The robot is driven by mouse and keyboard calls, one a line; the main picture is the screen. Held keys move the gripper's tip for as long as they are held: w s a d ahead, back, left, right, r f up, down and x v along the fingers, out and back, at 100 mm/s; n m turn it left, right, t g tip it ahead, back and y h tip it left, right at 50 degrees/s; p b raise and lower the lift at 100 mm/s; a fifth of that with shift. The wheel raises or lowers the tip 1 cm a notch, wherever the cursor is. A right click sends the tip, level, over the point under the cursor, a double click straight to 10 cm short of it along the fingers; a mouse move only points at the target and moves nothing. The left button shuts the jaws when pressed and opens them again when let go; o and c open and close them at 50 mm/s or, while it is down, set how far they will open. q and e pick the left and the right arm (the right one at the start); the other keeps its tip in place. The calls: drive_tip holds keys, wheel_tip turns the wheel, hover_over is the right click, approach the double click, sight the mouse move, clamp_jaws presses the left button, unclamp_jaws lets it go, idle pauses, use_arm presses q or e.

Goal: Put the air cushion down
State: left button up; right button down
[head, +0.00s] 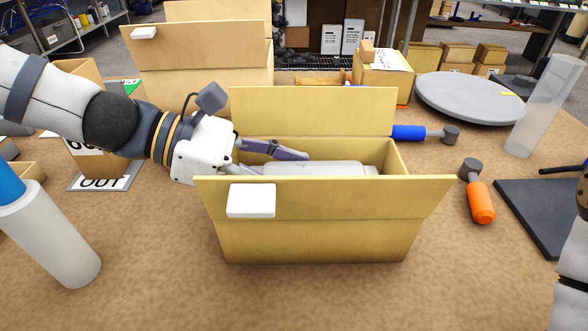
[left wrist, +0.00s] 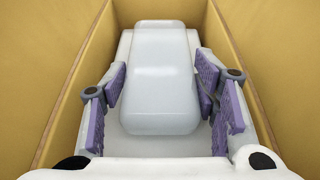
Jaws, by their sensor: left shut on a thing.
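A pale, translucent air cushion (head: 325,168) shows inside the open cardboard box (head: 318,232) at the middle of the table. My left gripper (head: 283,163) reaches in over the box's left side, its purple fingers on either side of the cushion. In the left wrist view, my left gripper (left wrist: 162,92) is shut on the air cushion (left wrist: 163,70), which lies lengthwise between the box walls (left wrist: 68,60). A wider white thing (left wrist: 126,50) shows beneath the cushion. Whether the cushion touches it cannot be told. My right gripper is out of view.
The box flaps stand open, with a white block (head: 251,201) on the front one. An orange-handled mallet (head: 481,202), a clear tube (head: 543,105) and a grey disc (head: 470,97) are at right. A larger box (head: 200,70) stands behind.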

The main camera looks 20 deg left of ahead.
use_arm(q)
drive_tip(key=shift+f, duration=0.15)
drive_tip(key=o, duration=0.9)
drive_tip(key=shift+d, duration=0.1)
drive_tip(key=shift+o, duration=0.2)
drive_tip(key=shift+r, duration=0.25)
drive_tip(key=v, duration=0.5)
drive_tip(key=shift+s+f, duration=0.1)
drive_tip(key=shift+f, duration=0.05)
drive_tip(key=shift+s+a, duration=0.15)
drive_tip(key=shift+a, duration=0.2)
drive_tip(key=shift+a+r, duration=0.3)
drive_tip(key=shift+a, duration=0.2)
drive_tip(key=shift+v, duration=2.55)
